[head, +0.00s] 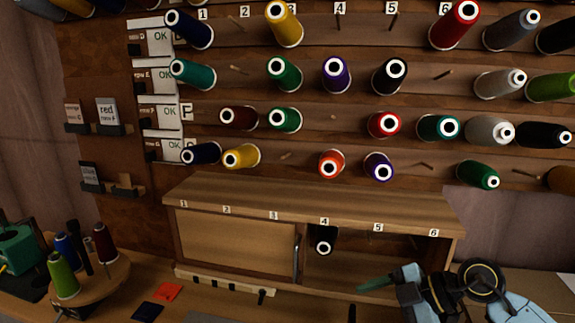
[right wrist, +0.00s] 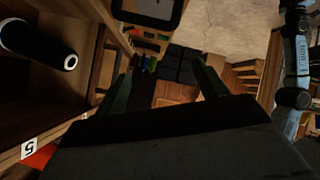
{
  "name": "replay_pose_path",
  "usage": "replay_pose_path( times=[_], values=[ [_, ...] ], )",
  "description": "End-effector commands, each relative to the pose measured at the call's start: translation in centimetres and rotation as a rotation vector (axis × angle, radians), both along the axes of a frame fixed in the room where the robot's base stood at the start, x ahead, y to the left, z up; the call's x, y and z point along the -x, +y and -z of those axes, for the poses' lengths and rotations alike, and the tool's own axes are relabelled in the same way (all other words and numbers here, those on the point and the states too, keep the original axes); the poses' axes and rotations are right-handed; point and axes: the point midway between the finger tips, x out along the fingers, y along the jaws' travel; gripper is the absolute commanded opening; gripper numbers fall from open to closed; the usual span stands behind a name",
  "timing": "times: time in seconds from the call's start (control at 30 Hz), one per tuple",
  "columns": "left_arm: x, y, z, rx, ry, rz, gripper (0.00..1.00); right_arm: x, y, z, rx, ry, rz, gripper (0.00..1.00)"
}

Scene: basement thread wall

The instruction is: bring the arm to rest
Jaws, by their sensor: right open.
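My right gripper (head: 364,295) is in front of the low wooden cabinet (head: 320,192), at the lower right of the head view. Its two dark green fingers are apart in the right wrist view (right wrist: 165,85), with nothing between them. My right arm comes in from the bottom right. A dark spool (head: 323,241) stands in the cabinet's open side under label 4, left of the gripper and apart from it. A dark spool with a white core end also shows at the left of the right wrist view (right wrist: 40,45). My left gripper is not in view.
A wall rack holds several thread spools, such as a red one (head: 384,124), on rows of pegs. A sliding door (head: 235,242) covers the cabinet's left side. A round stand (head: 97,281) with spools is at lower left. Red (head: 168,291) and dark cards lie on the bench.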

Motion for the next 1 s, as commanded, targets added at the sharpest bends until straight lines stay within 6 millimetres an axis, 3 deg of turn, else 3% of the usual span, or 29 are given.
replay_pose_path(
  times=[0.03,0.1,0.23,0.4,0.5,0.63,0.77,0.87,1.0],
  values=[
    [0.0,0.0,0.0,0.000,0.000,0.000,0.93,0.4,2.2,-1.1,-0.119,-0.069,-0.007,0.72],
    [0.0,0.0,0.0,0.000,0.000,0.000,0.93,0.7,4.3,-3.1,-0.277,-0.172,0.012,0.72],
    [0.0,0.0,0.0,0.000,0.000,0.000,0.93,0.8,6.0,-7.0,-0.536,-0.336,0.132,0.72],
    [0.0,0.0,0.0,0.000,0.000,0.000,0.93,0.3,4.1,-10.3,-0.771,-0.475,0.432,0.72],
    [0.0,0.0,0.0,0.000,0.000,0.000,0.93,0.0,1.6,-10.4,-0.835,-0.501,0.659,0.72],
    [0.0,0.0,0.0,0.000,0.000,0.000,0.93,0.3,-2.2,-8.4,-0.827,-0.467,0.974,0.72],
    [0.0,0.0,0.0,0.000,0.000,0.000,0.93,1.8,-5.6,-4.1,-0.718,-0.346,1.268,0.72],
    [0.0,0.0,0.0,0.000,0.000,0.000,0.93,4.2,-7.4,0.3,-0.573,-0.199,1.450,0.72],
    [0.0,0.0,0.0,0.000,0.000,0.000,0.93,9.2,-8.3,6.2,-0.325,0.059,1.599,0.72]
  ],
)
